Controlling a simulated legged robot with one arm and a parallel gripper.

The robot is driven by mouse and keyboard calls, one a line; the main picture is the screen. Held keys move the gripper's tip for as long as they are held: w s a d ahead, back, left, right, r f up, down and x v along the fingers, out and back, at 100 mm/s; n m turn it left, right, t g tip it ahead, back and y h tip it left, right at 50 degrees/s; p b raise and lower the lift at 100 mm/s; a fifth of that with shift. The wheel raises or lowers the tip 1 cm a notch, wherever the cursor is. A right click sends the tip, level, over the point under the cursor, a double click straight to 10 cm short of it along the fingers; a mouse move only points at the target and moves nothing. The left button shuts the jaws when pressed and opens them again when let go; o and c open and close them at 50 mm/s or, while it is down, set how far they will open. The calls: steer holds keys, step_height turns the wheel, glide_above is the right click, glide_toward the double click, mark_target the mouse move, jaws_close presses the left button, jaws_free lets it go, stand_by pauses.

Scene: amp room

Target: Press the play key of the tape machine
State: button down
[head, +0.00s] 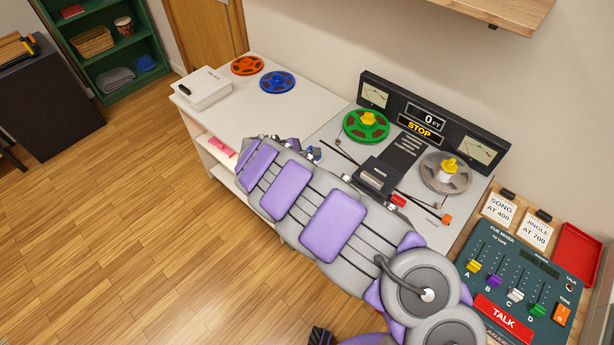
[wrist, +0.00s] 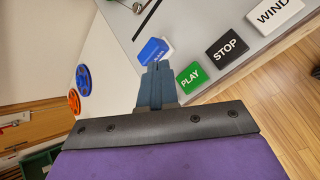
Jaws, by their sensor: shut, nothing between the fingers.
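The tape machine (head: 435,125) stands on the white counter, with a green reel, a clear reel and a display reading "0 FT" and "STOP". In the wrist view, the green PLAY key (wrist: 191,78) lies just right of my gripper (wrist: 158,68). My gripper is shut and empty. Its tips overlap the lower edge of a blue key (wrist: 155,50), whose label is partly hidden; I cannot tell whether they touch it. The black STOP key (wrist: 227,46) and white WIND key (wrist: 275,12) are further right. In the head view, my arm hides most of the key row.
A cue mixer (head: 520,270) with a red TALK key sits at the right. A white box (head: 205,88), an orange reel (head: 247,65) and a blue reel (head: 277,82) lie on the counter's left part. A wooden shelf (head: 490,12) overhangs the machine.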

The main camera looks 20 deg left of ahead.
steer(key=f, duration=0.1)
steer(key=a+f+b, duration=0.1)
steer(key=f, duration=0.1)
steer(key=a+f+b, duration=0.1)
steer(key=shift+a+f, duration=0.25)
steer(key=shift+f, duration=0.15)
steer(key=shift+d+f+b, duration=0.2)
steer(key=shift+f+b, duration=0.15)
steer(key=shift+b, duration=0.1)
steer(key=shift+d, duration=0.8)
steer(key=shift+d+r, duration=0.1)
steer(key=shift+d, duration=0.2)
steer(key=shift+a+f, duration=0.2)
steer(key=shift+a, duration=0.35)
steer(key=shift+a+f, duration=0.15)
steer(key=shift+a, duration=0.35)
steer(key=shift+d+r, duration=0.3)
steer(key=shift+d, duration=0.6)
steer(key=shift+a+f, duration=0.25)
steer(key=shift+a, duration=0.5)
steer(key=shift+d+r, duration=0.2)
steer(key=shift+d, duration=0.35)
